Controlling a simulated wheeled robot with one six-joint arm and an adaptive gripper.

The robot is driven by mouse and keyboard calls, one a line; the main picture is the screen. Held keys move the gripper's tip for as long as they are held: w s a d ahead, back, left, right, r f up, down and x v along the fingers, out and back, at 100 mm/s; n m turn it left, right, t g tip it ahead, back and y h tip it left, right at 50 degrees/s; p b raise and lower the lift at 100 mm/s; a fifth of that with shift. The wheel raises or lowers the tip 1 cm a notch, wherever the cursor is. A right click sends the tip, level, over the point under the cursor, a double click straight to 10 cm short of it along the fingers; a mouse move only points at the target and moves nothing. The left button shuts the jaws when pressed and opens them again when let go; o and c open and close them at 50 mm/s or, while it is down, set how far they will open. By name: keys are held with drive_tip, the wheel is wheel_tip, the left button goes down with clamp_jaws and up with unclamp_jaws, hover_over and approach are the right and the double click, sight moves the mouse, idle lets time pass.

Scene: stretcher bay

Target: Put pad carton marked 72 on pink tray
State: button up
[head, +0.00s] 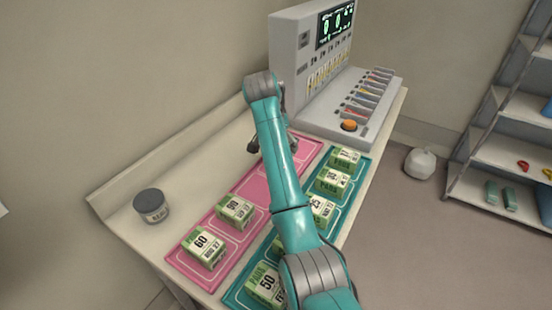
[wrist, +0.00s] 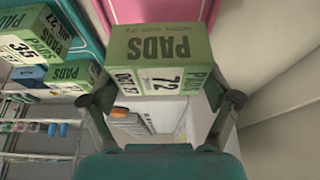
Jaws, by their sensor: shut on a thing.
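The pad carton marked 72 (wrist: 158,62) is green and white and sits between the two fingers of my gripper (wrist: 165,98) in the wrist view. The fingers are shut on its sides. In the head view my gripper (head: 256,145) shows at the far side of my arm, near the back edge of the pink tray (head: 255,187); the carton is hidden there behind my arm. The pink tray also shows at the top of the wrist view (wrist: 160,10). It bears cartons marked 60 (head: 203,248) and 90 (head: 235,212) on its near part; its far part is partly covered by my arm.
A teal tray (head: 357,172) right of the pink one holds several pad cartons, one marked 50 (head: 265,283). A grey monitor unit (head: 290,60) with an orange button stands behind the trays. A dark-lidded jar (head: 151,205) stands at the left. Shelves (head: 490,150) are at right.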

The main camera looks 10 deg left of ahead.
drive_tip(key=shift+d+f, duration=0.1)
drive_tip(key=shift+f, duration=2.45)
drive_tip(key=shift+f, duration=0.2)
drive_tip(key=o, duration=1.1)
drive_tip(key=shift+c, duration=0.2)
drive_tip(key=shift+r, duration=0.1)
drive_tip(key=v, duration=1.2)
drive_tip(key=shift+w+r, duration=0.1)
drive_tip(key=shift+w, duration=0.05)
